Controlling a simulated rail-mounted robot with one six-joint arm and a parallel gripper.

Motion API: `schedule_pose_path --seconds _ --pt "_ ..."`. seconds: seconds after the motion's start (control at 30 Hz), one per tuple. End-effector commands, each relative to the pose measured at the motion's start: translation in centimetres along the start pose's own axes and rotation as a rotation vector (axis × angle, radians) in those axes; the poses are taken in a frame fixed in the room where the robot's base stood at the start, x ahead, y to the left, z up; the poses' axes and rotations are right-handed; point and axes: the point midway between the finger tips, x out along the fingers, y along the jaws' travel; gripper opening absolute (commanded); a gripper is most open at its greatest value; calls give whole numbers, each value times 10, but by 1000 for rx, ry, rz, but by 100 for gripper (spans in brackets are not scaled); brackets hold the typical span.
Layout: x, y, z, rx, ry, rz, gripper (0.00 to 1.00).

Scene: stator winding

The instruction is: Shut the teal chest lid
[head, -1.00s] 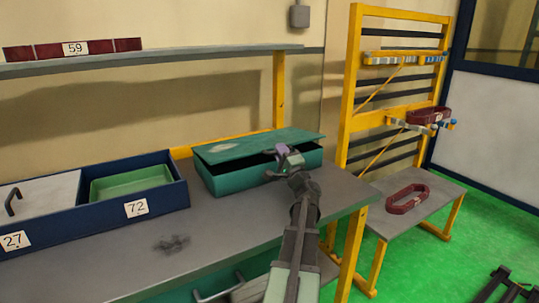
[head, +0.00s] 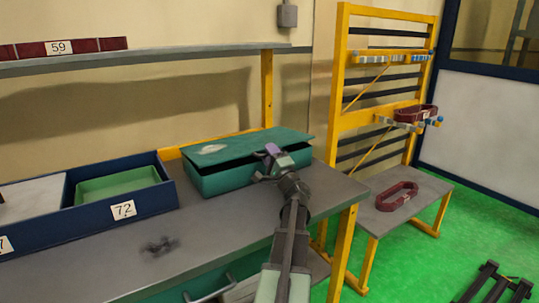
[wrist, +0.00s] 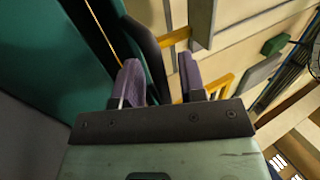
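The teal chest (head: 222,181) stands on the grey workbench near its right end. Its teal lid (head: 245,145) lies low over the box, with a narrow dark gap under its front edge. A pale oval mark shows on the lid's top. My gripper (head: 272,154) is at the front right of the chest, by the lid's front edge; contact is unclear. In the wrist view, my gripper's two purple fingers (wrist: 161,80) are apart. A dark teal panel edge (wrist: 150,55) runs close beside the left finger, and no object is clearly clamped.
A blue tray (head: 90,212) labelled 72, with a green bin (head: 118,186), sits left of the chest. A shelf (head: 150,58) runs above the bench. A yellow rack (head: 345,90) and low table (head: 425,187) stand right. A small dark part (head: 160,246) lies on the bench.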

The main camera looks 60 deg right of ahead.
Motion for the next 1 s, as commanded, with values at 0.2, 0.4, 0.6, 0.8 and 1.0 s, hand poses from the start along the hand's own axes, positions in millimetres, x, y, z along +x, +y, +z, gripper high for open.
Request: schedule_pose_path --seconds 0.2,0.4,0.6,0.8,1.0 --pt "-18 2 1 0 1 -1 38" --pt "-55 -12 2 -1 1 0 38" --pt "-97 -32 2 -2 2 0 38" --pt "-130 -48 1 -1 1 0 38" --pt "-138 -52 0 0 -1 0 38"
